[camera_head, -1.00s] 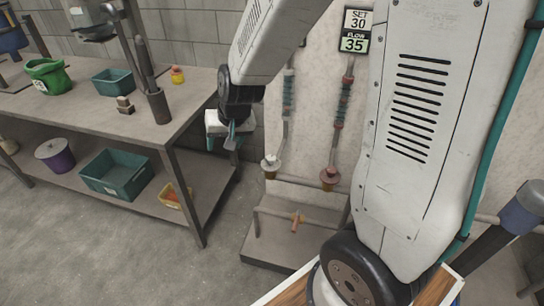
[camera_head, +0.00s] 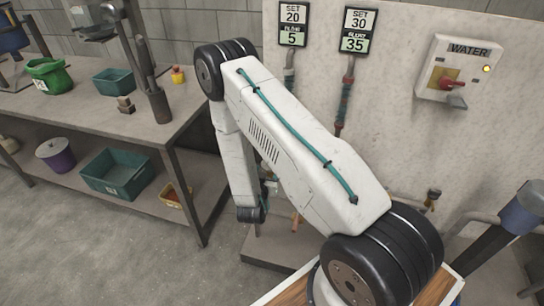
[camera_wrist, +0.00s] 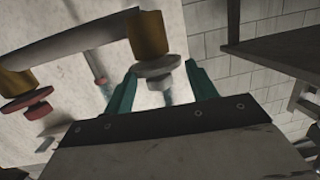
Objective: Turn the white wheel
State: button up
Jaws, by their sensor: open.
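The white wheel (camera_wrist: 157,68) is a pale round disc under a brass-coloured fitting (camera_wrist: 149,36) in the wrist view. My gripper (camera_wrist: 160,73) is open, and its two teal fingers show on either side of the wheel, near their tips. A visible gap lies on each side, and I cannot tell the depth or any contact. A red wheel (camera_wrist: 28,103) under a second brass fitting is to the left. In the head view my arm hides both wheels and most of my gripper.
Two displays hang on the panel: one reads set 20, flow 5 (camera_head: 292,24), the other set 30, flow 35 (camera_head: 359,30). A WATER box (camera_head: 458,67) has a red switch and lit yellow lamp. A workbench (camera_head: 176,126) with tubs stands left. A pipe crosses near the wheels.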

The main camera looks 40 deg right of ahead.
jog(key=shift+s+d+r+t+h, duration=0.2)
jog(key=shift+r+h, duration=0.1)
jog(key=shift+r, duration=0.1)
jog(key=shift+s+d+r+t+h, duration=0.1)
jog(key=shift+r+t+h, duration=0.1)
jog(key=shift+r+h, duration=0.15)
jog(key=shift+w+d+r, duration=0.1)
jog(key=shift+r, duration=0.15)
jog(key=x, duration=0.7)
jog(key=shift+w+d+r, duration=0.1)
jog(key=shift+w+d, duration=0.05)
jog(key=c, duration=1)
